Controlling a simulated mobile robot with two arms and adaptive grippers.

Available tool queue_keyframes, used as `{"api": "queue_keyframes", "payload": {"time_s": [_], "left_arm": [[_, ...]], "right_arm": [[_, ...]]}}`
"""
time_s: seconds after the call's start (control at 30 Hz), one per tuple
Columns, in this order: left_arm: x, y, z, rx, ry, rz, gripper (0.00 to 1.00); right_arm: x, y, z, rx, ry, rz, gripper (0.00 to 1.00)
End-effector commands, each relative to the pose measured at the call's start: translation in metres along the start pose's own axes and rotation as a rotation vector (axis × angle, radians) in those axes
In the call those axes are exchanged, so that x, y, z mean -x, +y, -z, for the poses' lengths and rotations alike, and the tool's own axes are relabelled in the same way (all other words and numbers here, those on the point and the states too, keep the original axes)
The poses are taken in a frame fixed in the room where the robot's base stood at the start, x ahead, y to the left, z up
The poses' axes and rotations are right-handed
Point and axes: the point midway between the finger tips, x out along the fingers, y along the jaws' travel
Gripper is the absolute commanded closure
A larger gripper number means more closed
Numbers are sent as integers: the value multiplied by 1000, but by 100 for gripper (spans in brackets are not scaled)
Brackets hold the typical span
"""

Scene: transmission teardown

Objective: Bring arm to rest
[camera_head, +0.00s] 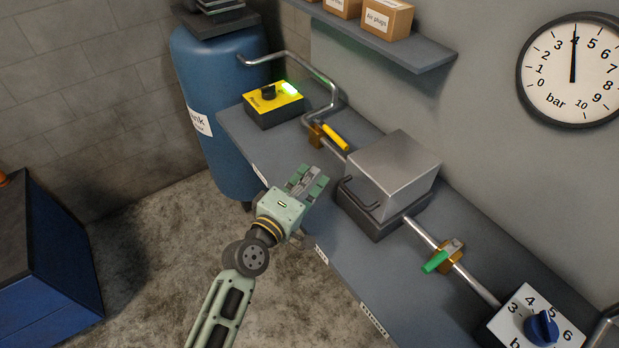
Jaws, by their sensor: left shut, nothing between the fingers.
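My left gripper (309,182) is in the middle of the view, at the end of my green arm, which comes up from the bottom edge. It is shut and empty. It hangs near the front edge of the grey bench (375,278), to the left of the metal box with a handle (395,165), and appears apart from it. Whether it is above the bench edge or just in front of it is hard to tell. My right gripper is not in view.
A yellow switch box (273,104) with a green light, a yellow-handled valve (335,136), a green-handled valve (436,261) and a blue dial (541,328) line the bench. A blue tank (215,100) stands behind left. A gauge (572,70) reads about 4.

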Motion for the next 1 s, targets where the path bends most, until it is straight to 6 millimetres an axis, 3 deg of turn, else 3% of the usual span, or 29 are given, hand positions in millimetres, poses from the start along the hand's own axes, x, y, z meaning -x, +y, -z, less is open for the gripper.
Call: {"api": "queue_keyframes", "payload": {"time_s": [0.73,0.87,1.0], "left_arm": [[13,-3,-4,-25,-17,15,100],[36,-20,-19,-164,-97,98,100],[89,-57,-38,-420,-247,277,100]], "right_arm": [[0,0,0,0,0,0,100],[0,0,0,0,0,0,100],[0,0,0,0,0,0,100]]}}
